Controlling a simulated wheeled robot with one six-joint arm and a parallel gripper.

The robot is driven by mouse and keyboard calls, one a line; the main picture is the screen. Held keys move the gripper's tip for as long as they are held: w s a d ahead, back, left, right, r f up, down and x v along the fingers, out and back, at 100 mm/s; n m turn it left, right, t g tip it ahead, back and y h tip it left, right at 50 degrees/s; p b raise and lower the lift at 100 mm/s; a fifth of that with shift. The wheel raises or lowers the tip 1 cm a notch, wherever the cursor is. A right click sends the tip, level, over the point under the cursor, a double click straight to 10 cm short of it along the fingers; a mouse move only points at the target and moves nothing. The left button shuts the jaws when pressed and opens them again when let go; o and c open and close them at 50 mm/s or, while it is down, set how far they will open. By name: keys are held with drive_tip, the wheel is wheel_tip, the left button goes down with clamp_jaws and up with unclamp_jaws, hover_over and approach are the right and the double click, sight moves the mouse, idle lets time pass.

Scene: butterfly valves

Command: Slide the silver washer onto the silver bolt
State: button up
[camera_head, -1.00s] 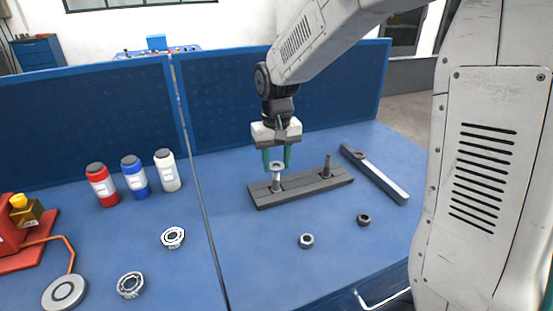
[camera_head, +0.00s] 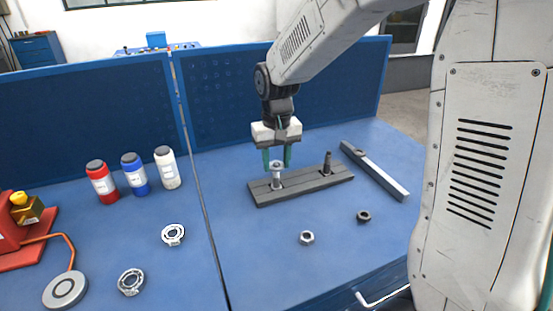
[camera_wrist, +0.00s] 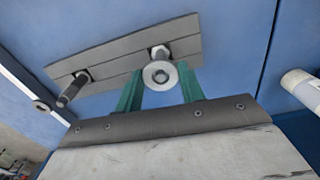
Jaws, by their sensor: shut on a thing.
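The silver washer (camera_wrist: 160,75) sits between the green fingertips of my gripper (camera_wrist: 160,92) in the wrist view. In the head view my gripper (camera_head: 277,158) is shut on the washer (camera_head: 277,165), directly over the silver bolt (camera_head: 277,179). The silver bolt stands upright at the left end of the grey base block (camera_head: 315,188). In the wrist view the bolt's lower part (camera_wrist: 158,52) shows just beyond the washer's edge, and the washer covers its tip. I cannot tell whether the bolt's tip is inside the hole.
A dark bolt (camera_head: 328,162) stands at the block's right end. A grey bar (camera_head: 378,175) lies at right. A silver nut (camera_head: 307,238) and a dark nut (camera_head: 363,216) lie in front. Red, blue and white bottles (camera_head: 134,174) stand left, with free table between.

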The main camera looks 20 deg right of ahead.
drive_tip(key=o, duration=1.1)
wheel_tip(320, 180, up, 8)
drive_tip(key=shift+f, duration=0.1)
drive_tip(key=shift+n+t, duration=0.4)
drive_tip(key=shift+t, duration=0.3)
drive_tip(key=shift+s+d+r, duration=0.35)
drive_tip(key=shift+s+d, duration=0.15)
drive_tip(key=shift+s, duration=4.1)
drive_tip(key=shift+s+d+r, duration=0.4)
drive_tip(key=shift+s+d, duration=0.15)
drive_tip(key=shift+s, duration=4.1)
drive_tip(key=shift+s+d+r, duration=0.35)
drive_tip(key=shift+s+d, duration=0.15)
drive_tip(key=shift+s, duration=4.1)
